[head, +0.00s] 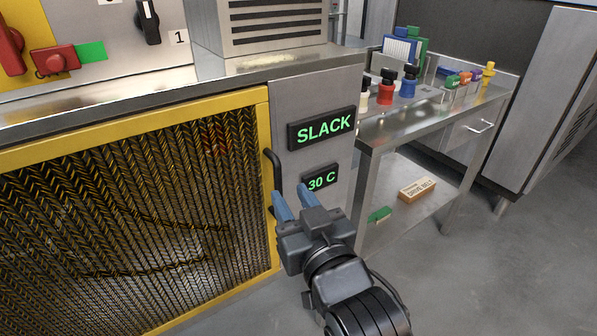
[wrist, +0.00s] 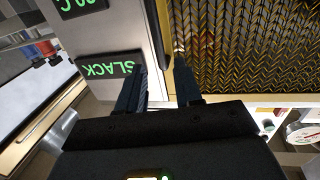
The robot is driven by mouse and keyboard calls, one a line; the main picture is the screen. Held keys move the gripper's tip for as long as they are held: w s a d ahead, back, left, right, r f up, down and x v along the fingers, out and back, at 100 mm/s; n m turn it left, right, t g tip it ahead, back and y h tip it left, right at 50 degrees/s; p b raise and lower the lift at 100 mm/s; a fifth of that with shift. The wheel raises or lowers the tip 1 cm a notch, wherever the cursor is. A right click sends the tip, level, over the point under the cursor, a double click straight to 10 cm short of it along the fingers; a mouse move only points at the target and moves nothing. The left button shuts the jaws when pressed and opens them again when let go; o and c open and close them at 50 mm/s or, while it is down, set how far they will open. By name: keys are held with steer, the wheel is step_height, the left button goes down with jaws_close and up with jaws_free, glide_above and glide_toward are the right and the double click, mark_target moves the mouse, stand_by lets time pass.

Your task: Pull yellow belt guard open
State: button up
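The yellow belt guard (head: 268,150) is a yellow-framed mesh panel on the front of the grey machine. It looks closed, flush with the cabinet face. A black upright handle (head: 273,168) is on its right edge; its lower part is partly behind my gripper. My gripper (head: 290,192) is in front of this edge, its two blue fingers apart and pointing at the machine. In the wrist view, my gripper (wrist: 160,70) shows a gap between its fingers, with the guard's yellow edge (wrist: 163,30) beyond. I cannot tell whether the handle lies between the fingers.
Green-lit displays read SLACK (head: 322,129) and 30 C (head: 321,180), right of the guard. A metal cart (head: 372,210) stands to the right, with bottles on top and a drive belt box (head: 417,189) on its lower shelf. The floor (head: 475,265) at the lower right is clear.

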mark_target(279, 178)
steer(key=x, duration=0.7)
steer(key=shift+w, duration=0.2)
steer(key=shift+c, duration=0.3)
jaws_close()
